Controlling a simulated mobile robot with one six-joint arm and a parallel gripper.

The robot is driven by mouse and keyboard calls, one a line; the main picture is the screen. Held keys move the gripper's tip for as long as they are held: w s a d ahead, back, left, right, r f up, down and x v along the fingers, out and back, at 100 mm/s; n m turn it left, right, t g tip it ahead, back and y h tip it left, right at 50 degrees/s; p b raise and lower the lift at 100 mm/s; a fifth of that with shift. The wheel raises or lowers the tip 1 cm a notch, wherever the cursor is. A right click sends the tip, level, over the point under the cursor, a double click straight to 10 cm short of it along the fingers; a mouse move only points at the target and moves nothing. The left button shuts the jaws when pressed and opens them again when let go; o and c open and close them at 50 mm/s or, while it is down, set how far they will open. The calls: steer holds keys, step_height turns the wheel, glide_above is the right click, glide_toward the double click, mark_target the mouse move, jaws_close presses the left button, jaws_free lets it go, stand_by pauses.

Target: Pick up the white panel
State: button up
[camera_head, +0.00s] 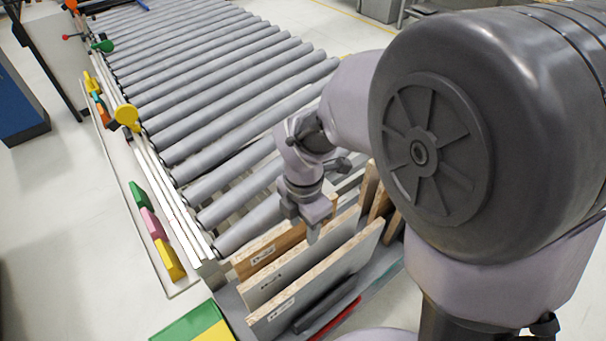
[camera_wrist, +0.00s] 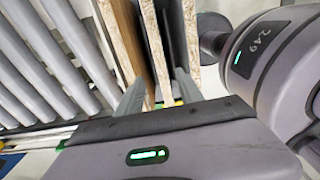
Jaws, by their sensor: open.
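Two pale grey-white panels stand upright on edge in a rack, a middle one (camera_head: 285,277) and a front one (camera_head: 325,275), both with speckled chipboard edges and small labels. I cannot tell which is the white panel of the task. My gripper (camera_head: 312,232) is above the panels, pointing down, with one finger near the middle panel. In the wrist view my gripper (camera_wrist: 159,90) is open, its two fingers apart with a chipboard panel edge (camera_wrist: 151,50) between them. Nothing is clearly gripped, and contact with the fingers cannot be seen.
A brown panel (camera_head: 265,248) stands behind the pale ones; more wood panels (camera_head: 372,185) are at the right. A roller conveyor (camera_head: 220,90) lies beyond. Coloured blocks (camera_head: 152,223) line its left side. A green-and-yellow surface (camera_head: 188,325) is at the bottom left.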

mark_target(305, 251)
steer(key=f+b, duration=0.1)
steer(key=f, duration=0.5)
steer(key=shift+w+f+b, duration=0.2)
steer(key=shift+f+b, duration=0.15)
steer(key=f+b, duration=0.1)
steer(key=f, duration=0.1)
steer(key=f+b, duration=0.1)
steer(key=f, duration=0.2)
steer(key=shift+s+d+f, duration=0.1)
steer(key=shift+s+f, duration=0.1)
steer(key=shift+f, duration=0.05)
steer(key=shift+r, duration=0.1)
jaws_close()
